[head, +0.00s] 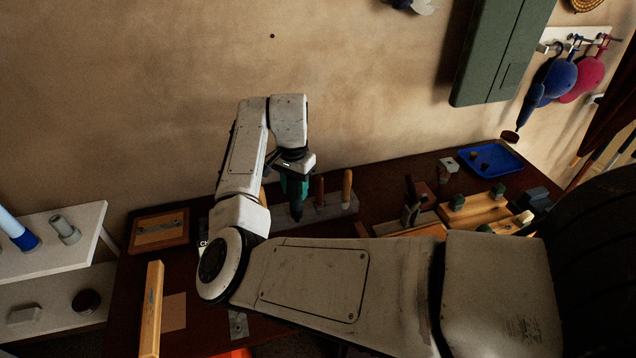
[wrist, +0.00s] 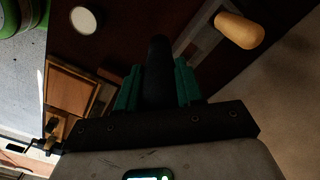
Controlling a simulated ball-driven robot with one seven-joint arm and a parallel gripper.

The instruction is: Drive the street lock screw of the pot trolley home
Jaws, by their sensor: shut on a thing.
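My gripper (head: 294,188) points down over the back of the dark workbench, in front of a grey tool rack (head: 330,208). Its teal fingers also show in the wrist view (wrist: 158,88), shut on a dark cylindrical tool (wrist: 158,62). The tool's dark end (head: 297,213) shows below the fingers in the head view; I cannot tell its exact kind, or whether it is clear of the rack. I cannot make out the street lock screw or the pot trolley in either view.
The rack holds a reddish-brown handle (head: 319,192) and a wooden handle (head: 347,186). Wooden blocks (head: 475,212) and a blue tray (head: 490,158) occupy the right.

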